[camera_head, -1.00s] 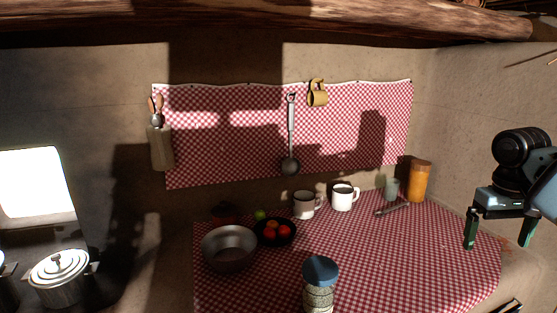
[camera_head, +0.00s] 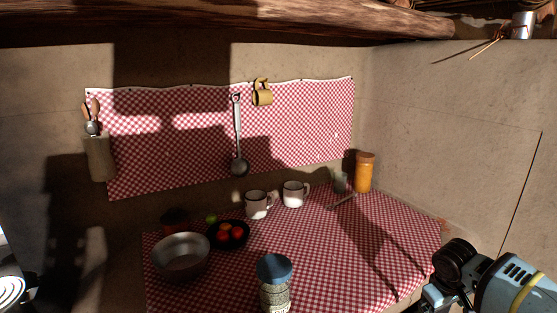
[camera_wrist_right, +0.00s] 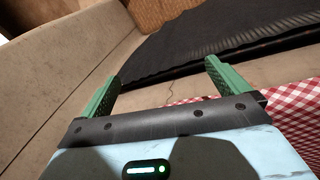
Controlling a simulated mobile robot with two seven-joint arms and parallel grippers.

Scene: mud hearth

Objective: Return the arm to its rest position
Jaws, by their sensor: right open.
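My right arm (camera_head: 505,285) comes in at the lower right of the head view, at the right end of the checked table (camera_head: 330,260). Its gripper is cut off by the lower edge there. In the right wrist view my right gripper (camera_wrist_right: 160,85) is open, with its two green fingers apart and nothing between them. A corner of red checked cloth (camera_wrist_right: 295,105) shows at the right of that view, beside the fingers. My left gripper is not in view.
The table holds a metal bowl (camera_head: 181,262), a dark bowl of tomatoes (camera_head: 228,243), two white mugs (camera_head: 258,205) (camera_head: 294,194), a blue-lidded jar (camera_head: 274,270) and an orange jar (camera_head: 364,172). The table's right part is clear. A ladle (camera_head: 239,150) hangs on the wall.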

